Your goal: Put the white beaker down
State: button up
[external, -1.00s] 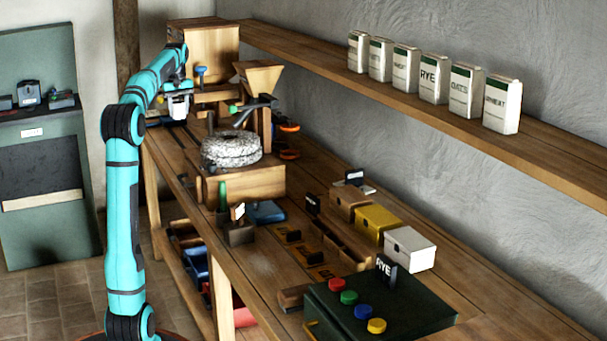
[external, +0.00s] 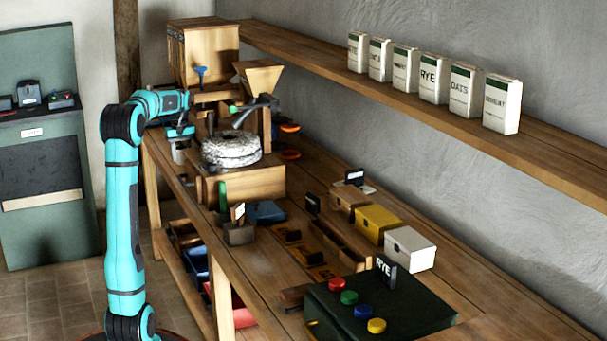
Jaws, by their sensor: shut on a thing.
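The white beaker (external: 180,154) shows as a small pale, greyish cup at the far left part of the bench. My gripper (external: 181,137) is directly above it and shut on it. The beaker is left of the round millstone (external: 231,148), apart from it. It is low, near the bench top (external: 172,173); I cannot tell whether its base touches the wood. My fingers are too small in view to show in detail.
The wooden mill with its hopper (external: 257,75) stands right of my gripper. A tall wooden cabinet (external: 205,52) is behind. A wall shelf (external: 420,105) holds several labelled bags. A green box (external: 420,310) with coloured buttons is at the near end.

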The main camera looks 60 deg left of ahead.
aim_at(182, 163)
jog(key=shift+f, duration=2.05)
jog(key=o, duration=1)
jog(key=shift+f, duration=0.15)
jog(key=shift+o, duration=0.2)
notch_tip(182, 163, up, 12)
jog(key=shift+r, duration=0.2)
jog(key=shift+d, duration=0.1)
